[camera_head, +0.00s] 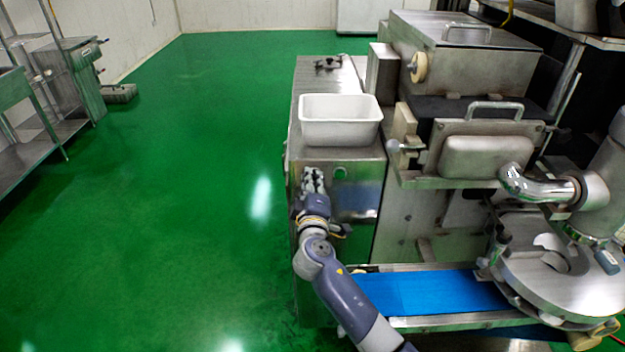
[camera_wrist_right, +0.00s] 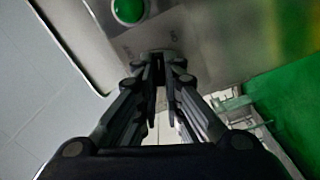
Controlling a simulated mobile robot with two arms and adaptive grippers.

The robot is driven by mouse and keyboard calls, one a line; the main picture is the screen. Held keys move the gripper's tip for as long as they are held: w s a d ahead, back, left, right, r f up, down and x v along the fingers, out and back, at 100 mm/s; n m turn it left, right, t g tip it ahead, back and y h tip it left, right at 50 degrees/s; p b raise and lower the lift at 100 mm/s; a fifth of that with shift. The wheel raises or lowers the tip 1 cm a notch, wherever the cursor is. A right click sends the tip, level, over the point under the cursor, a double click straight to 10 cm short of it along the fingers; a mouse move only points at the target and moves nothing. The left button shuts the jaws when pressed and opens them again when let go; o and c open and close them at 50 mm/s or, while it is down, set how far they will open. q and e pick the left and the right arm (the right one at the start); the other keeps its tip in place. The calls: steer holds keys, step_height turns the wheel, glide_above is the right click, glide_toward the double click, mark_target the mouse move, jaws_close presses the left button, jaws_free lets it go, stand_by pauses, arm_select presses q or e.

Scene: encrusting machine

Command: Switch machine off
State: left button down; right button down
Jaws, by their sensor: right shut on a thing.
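The encrusting machine (camera_head: 470,155) stands on the right, with a metal control panel (camera_head: 356,205) on its near left face. A round green button (camera_head: 340,172) shows on this panel, and it is large at the top of the right wrist view (camera_wrist_right: 128,10). My right gripper (camera_head: 313,180) is at the panel, left of the button. In the right wrist view its fingers (camera_wrist_right: 160,72) are close together around a small switch knob (camera_wrist_right: 158,54) on the panel, which they mostly hide. The knob's setting cannot be read. My left gripper is not in view.
A white tub (camera_head: 340,137) sits on top of the machine's left cabinet. A blue conveyor belt (camera_head: 435,293) runs beside my right arm, towards a round metal turntable (camera_head: 560,275). Steel shelving (camera_head: 35,140) stands at the far left. The green floor between is clear.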

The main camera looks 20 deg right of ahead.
steer(key=shift+f+n+p, duration=0.2)
steer(key=shift+n+p, duration=0.7)
steer(key=shift+n, duration=2.1)
steer(key=shift+f+n+p, duration=0.15)
steer(key=shift+n+p, duration=0.75)
steer(key=shift+n, duration=2.1)
steer(key=c, duration=1.7)
jaws_free()
steer(key=shift+s, duration=0.15)
steer(key=v, duration=1.1)
steer(key=shift+s+a, duration=0.15)
steer(key=shift+s, duration=0.2)
